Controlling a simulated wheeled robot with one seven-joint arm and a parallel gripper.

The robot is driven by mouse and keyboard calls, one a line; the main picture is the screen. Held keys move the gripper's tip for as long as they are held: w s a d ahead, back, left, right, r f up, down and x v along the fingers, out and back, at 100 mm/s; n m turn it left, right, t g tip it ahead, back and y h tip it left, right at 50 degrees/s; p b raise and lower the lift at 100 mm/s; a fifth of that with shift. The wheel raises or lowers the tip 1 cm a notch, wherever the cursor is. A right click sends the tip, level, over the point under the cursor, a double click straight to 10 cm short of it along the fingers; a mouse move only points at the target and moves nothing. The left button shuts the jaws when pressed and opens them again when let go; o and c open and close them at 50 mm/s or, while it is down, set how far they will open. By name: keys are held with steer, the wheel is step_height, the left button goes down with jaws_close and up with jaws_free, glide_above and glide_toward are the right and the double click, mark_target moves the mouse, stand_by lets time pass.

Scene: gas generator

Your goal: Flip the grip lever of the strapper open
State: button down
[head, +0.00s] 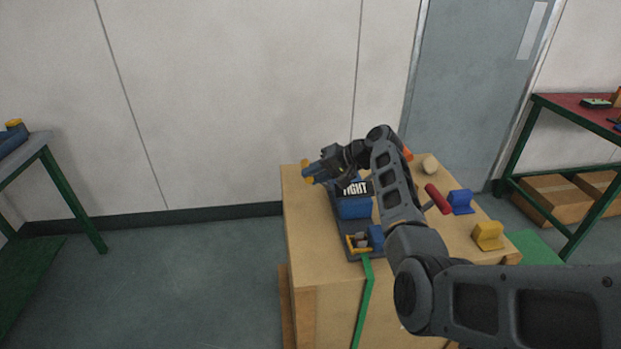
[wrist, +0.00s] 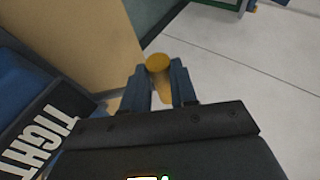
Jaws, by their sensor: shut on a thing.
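The strapper (head: 354,208) is a blue and dark grey tool lying on the wooden box top. A black label reading TIGHT (wrist: 45,130) shows on it in the wrist view; the head view shows it partly cut off. My gripper (head: 311,173) is at the far left end of the strapper, near the box's left edge. In the wrist view its blue fingers are shut on the yellow grip lever (wrist: 159,64), whose round end shows between the fingertips. The lever's joint to the strapper is hidden.
The wooden box (head: 320,290) carries a green strap (head: 366,300) down its front. A red-handled tool (head: 437,198), a blue block (head: 460,201) and a yellow block (head: 488,235) sit at its right. A wall stands behind; floor is free at left.

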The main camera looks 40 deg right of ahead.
steer(key=shift+s+d+r, duration=0.2)
steer(key=shift+s+d, duration=0.05)
steer(key=shift+d, duration=0.15)
steer(key=shift+d+f, duration=0.1)
steer(key=c, duration=0.9)
jaws_free()
steer(key=v, duration=0.7)
steer(key=shift+s+d+r, duration=0.1)
steer(key=shift+s+r, duration=0.15)
steer(key=shift+s, duration=0.05)
steer(key=shift+s, duration=0.1)
